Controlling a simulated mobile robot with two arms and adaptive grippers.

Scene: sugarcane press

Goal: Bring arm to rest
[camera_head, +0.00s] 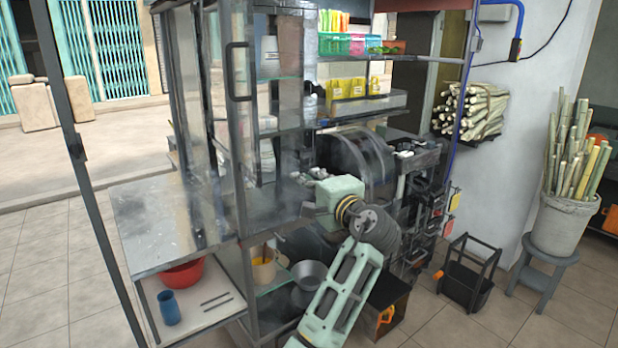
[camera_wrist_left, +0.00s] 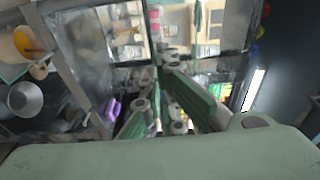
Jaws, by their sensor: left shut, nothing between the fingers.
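My left arm (camera_head: 343,290) comes up from the bottom of the head view, pale green with a dark ribbed wrist. Its left gripper (camera_head: 303,179) points left, over the metal counter beside the press. In the left wrist view, the green fingers of the gripper (camera_wrist_left: 160,68) come together, shut with nothing held. The sugarcane press (camera_head: 357,163) is a dark rounded machine just behind the gripper. Whether the gripper touches the counter cannot be told. My right gripper is not in view.
A glass-and-metal cabinet (camera_head: 238,120) stands close to the gripper. Below are a metal bowl (camera_head: 309,274), red basin (camera_head: 182,273) and blue cup (camera_head: 169,307). A black rack (camera_head: 467,275) and cane bucket (camera_head: 563,225) stand right. Floor between the arm and bucket is partly free.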

